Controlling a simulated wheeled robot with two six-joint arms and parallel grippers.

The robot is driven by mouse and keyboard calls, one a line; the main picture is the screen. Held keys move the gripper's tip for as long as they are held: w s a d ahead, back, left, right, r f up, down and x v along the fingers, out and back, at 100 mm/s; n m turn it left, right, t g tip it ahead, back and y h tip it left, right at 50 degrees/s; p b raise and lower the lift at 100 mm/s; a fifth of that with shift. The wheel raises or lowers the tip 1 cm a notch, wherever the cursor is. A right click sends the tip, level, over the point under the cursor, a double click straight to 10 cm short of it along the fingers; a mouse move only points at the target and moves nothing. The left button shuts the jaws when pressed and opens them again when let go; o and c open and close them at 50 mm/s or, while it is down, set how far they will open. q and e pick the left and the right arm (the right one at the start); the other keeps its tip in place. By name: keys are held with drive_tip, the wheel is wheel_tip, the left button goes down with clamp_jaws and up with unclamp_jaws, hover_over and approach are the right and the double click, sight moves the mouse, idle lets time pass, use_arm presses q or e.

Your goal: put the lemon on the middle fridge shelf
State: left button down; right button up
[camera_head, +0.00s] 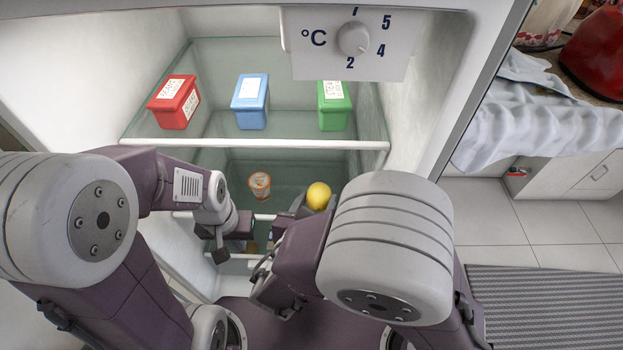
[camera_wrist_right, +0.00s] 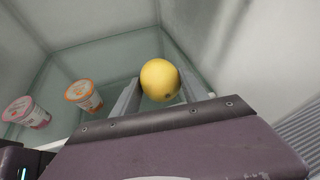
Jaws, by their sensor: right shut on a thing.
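The yellow lemon (camera_head: 318,196) is between the fingers of my right gripper (camera_head: 309,203), which is shut on it inside the fridge. In the right wrist view the lemon (camera_wrist_right: 160,79) sits between the two grey fingers, with glass behind it. The middle fridge shelf (camera_head: 222,165) lies below the top shelf and is partly hidden by my arms. I cannot tell whether the lemon touches that shelf. My left gripper (camera_head: 232,245) is lower left of the lemon, near the fridge front; its finger opening is not clear.
An orange-labelled cup (camera_head: 260,182) stands on the middle shelf, left of the lemon; a pink-labelled cup (camera_wrist_right: 27,112) shows farther left. Red (camera_head: 173,102), blue (camera_head: 250,101) and green (camera_head: 333,105) boxes stand on the top shelf (camera_head: 270,144). A temperature dial (camera_head: 353,39) hangs above.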

drive_tip(key=w+b, duration=0.1)
drive_tip(key=w, duration=0.2)
drive_tip(key=w+f+b, duration=0.1)
drive_tip(key=w, duration=0.3)
drive_tip(key=w+f+b, duration=0.1)
drive_tip(key=w, duration=0.2)
drive_tip(key=shift+w+f, duration=0.2)
drive_tip(key=shift+w, duration=0.05)
wheel_tip(320, 180, down, 5)
drive_tip(key=b, duration=0.4)
drive_tip(key=shift+s+r, duration=0.1)
drive_tip(key=shift+w+b, duration=0.25)
drive_tip(key=shift+b, duration=0.15)
drive_tip(key=shift+r, duration=0.15)
drive_tip(key=o, duration=1.4)
drive_tip(key=shift+o, duration=0.2)
